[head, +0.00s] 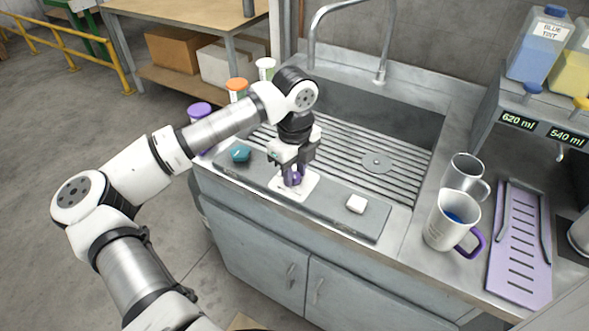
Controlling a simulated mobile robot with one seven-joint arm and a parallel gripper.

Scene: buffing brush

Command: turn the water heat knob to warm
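A purple knob (292,178) stands on a white square plate (291,192) on the grey panel (328,207) along the sink's front edge. My gripper (292,170) points down over this knob, with its fingers at the knob's sides. The fingers hide part of the knob, and I cannot tell whether they press on it. A teal knob (240,154) sits on the panel to the left, and a small white square piece (356,203) to the right. Labels are too small to read, so I cannot tell which setting the purple knob points to.
The sink (388,120) with a ribbed tray and a tall faucet (381,62) lies behind the panel. Two mugs (447,228) and a purple slotted tray (521,250) stand on the right.

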